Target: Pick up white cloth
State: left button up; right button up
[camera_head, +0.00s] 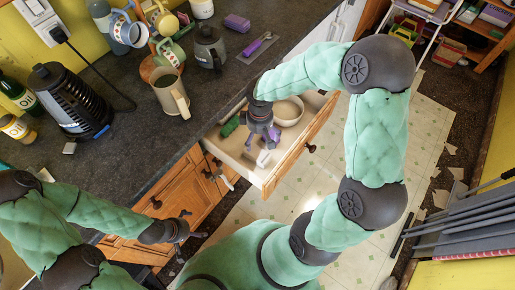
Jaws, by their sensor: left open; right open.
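An open drawer (239,163) juts out from under the dark counter. A small white item (263,158) that looks like the white cloth lies in it near the front; its folds are too small to tell. My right gripper (262,141) points down over the drawer, open, just behind the white item in the picture. I cannot tell whether it touches anything there. My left gripper (190,234) is open and empty, low in front of the closed cabinet doors, well away from the drawer.
The drawer also holds a white bowl (288,111), a green item (230,126) and a purple item (274,133) by my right gripper. On the counter stand a black appliance (72,100), a beige mug (171,92) and a grey pot (209,48). Tiled floor lies right of the drawer.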

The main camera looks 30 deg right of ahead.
aim_at(259, 150)
notch_tip(259, 150, down, 6)
jog(key=shift+s+a+r+b, duration=0.1)
jog(key=shift+s+b, duration=0.05)
jog(key=shift+b, duration=0.95)
notch_tip(259, 150, down, 5)
jog(key=shift+r+b, duration=0.1)
jog(key=shift+b, duration=1.1)
jog(key=c, duration=1.1)
